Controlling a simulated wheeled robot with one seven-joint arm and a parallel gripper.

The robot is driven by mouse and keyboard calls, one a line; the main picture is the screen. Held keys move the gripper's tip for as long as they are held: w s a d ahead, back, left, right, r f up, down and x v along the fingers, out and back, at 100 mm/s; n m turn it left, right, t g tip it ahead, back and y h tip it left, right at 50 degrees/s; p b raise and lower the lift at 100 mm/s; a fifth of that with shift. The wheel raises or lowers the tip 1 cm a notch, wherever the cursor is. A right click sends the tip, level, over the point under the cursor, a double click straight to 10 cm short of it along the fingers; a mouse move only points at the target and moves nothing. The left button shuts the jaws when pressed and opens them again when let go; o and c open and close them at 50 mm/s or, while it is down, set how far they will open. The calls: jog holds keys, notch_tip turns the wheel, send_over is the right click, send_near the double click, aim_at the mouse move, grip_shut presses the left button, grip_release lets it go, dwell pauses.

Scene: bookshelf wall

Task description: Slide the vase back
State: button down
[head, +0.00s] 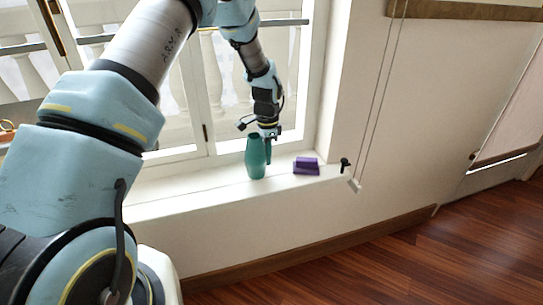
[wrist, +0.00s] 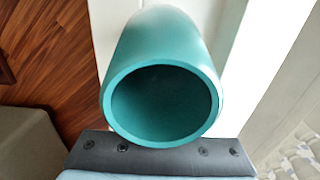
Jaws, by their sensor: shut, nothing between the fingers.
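The teal vase (head: 256,160) stands upright on the white window sill (head: 190,187). My gripper (head: 268,153) points down just right of the vase in the head view, with its fingers shut and close against the vase's side. I cannot tell whether they touch it. In the wrist view the vase (wrist: 160,50) fills the middle, its round open mouth facing the camera. A dark edge of my gripper (wrist: 160,153) lies along the bottom of that view, and the fingertips do not show clearly there.
A purple object (head: 306,167) sits on the sill right of the vase. The window frame (head: 215,150) rises behind the sill. The sill left of the vase is clear.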

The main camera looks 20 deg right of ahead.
jog(key=w+a+p, duration=0.1)
jog(key=a, duration=0.7)
jog(key=w+a+p, duration=0.1)
jog(key=a, duration=0.8)
jog(key=w+a+p, duration=0.1)
jog(key=a, duration=0.8)
jog(key=shift+p, duration=0.4)
jog(key=d, duration=0.2)
jog(key=d+r, duration=0.1)
jog(key=d, duration=0.1)
jog(key=shift+s, duration=0.15)
notch_tip(320, 180, up, 9)
jog(key=s+a+r+n+t+p, duration=0.1)
jog(key=s+a+r+n+p, duration=0.1)
jog(key=s+a+r+n, duration=1)
notch_tip(320, 180, up, 3)
jog(key=s+n, duration=0.3)
jog(key=n, duration=0.3)
jog(key=shift+a+r+t, duration=0.15)
jog(key=shift+a+t, duration=0.15)
jog(key=shift+a, duration=0.05)
